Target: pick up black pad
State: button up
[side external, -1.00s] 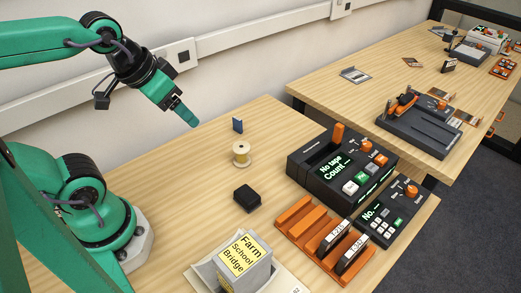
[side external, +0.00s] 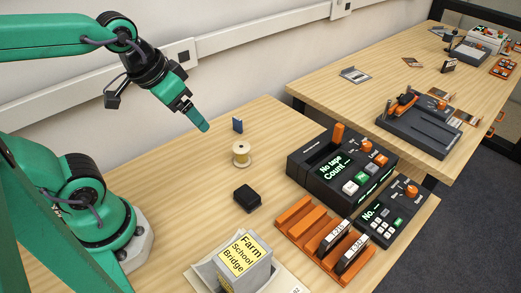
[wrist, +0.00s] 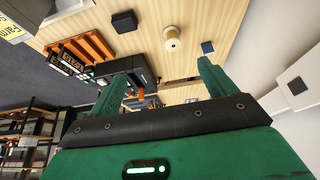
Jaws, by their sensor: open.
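The black pad (side external: 247,198) is a small dark block lying flat on the wooden table, in front of the spool. It also shows near the top of the wrist view (wrist: 124,21). My gripper (side external: 203,126) is in the air above the back of the table, behind and to the left of the pad, and apart from it. In the wrist view its two green fingers (wrist: 160,75) are spread with nothing held between them.
A cream spool (side external: 241,154) and a small blue block (side external: 237,125) stand behind the pad. A grey labelled box (side external: 243,268) is in front. An orange rack (side external: 290,222) and a dark tape machine (side external: 322,180) stand to the right. Bare table surrounds the pad.

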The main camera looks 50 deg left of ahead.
jog(key=w+d+f+g, duration=0.2)
jog(key=w+d+f, duration=0.2)
jog(key=w+f, duration=0.15)
jog(key=g, duration=0.3)
send_over(247, 194)
jog(key=f, duration=0.9)
jog(key=shift+a+f, duration=0.1)
jog(key=shift+a, duration=0.1)
jog(key=shift+d+f, duration=0.3)
jog(key=shift+f, duration=0.3)
jog(key=shift+f, duration=0.1)
jog(key=shift+f, duration=1.25)
jog(key=shift+a+f, duration=0.15)
jog(key=shift+f, duration=2.4)
jog(key=c, duration=1.1)
